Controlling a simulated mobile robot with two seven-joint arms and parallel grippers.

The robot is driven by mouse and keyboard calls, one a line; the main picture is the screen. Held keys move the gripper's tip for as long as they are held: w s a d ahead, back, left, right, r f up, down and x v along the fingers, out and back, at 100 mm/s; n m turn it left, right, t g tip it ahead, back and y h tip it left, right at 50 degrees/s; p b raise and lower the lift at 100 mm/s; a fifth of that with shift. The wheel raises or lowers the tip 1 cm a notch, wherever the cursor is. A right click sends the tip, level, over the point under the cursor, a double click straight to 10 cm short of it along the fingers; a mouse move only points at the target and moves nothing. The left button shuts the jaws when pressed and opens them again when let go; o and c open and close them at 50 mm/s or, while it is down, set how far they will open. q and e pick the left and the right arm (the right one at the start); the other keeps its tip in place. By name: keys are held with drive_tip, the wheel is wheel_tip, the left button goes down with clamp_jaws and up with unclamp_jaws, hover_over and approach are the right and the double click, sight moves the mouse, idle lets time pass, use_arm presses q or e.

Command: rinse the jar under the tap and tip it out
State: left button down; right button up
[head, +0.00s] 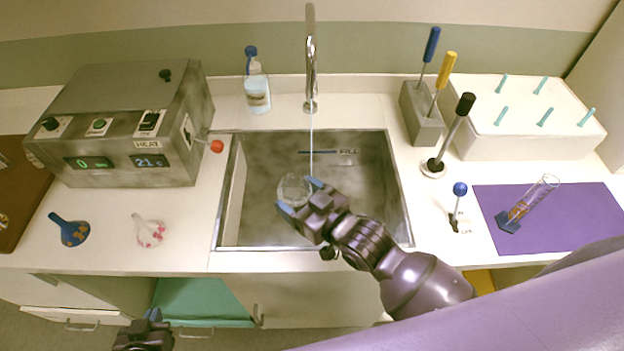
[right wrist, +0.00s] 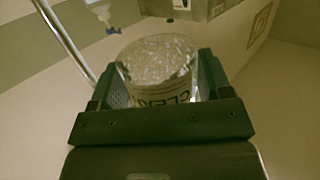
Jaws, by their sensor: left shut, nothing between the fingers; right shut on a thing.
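The clear glass jar (head: 294,187) is between the fingers of my right gripper (head: 300,196), over the sink (head: 257,170). In the right wrist view the jar (right wrist: 158,65) stands between the two fingers, with partly hidden dark lettering on its side and a mottled, glassy top. The tap (head: 311,70) runs a thin stream (head: 311,145) that comes down beside the jar near a fingertip. I cannot tell whether it enters the jar. My left gripper (head: 153,315) is shut and empty at the bottom left, in front of the counter.
A grey heater box (head: 135,120) with a red knob stands left of the sink. A wash bottle (head: 257,92) stands behind it. Two small flasks lie at front left. A blue-knobbed lever (head: 459,190), tool block (head: 421,115) and purple mat (head: 580,220) are at right.

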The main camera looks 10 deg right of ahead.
sight(284, 196)
drive_tip(key=shift+s+a+r, duration=0.4)
drive_tip(key=shift+s+r, duration=0.35)
drive_tip(key=shift+r, duration=0.1)
drive_tip(key=shift+s+a+r, duration=0.35)
drive_tip(key=shift+s+r, duration=0.4)
drive_tip(key=shift+r, duration=0.1)
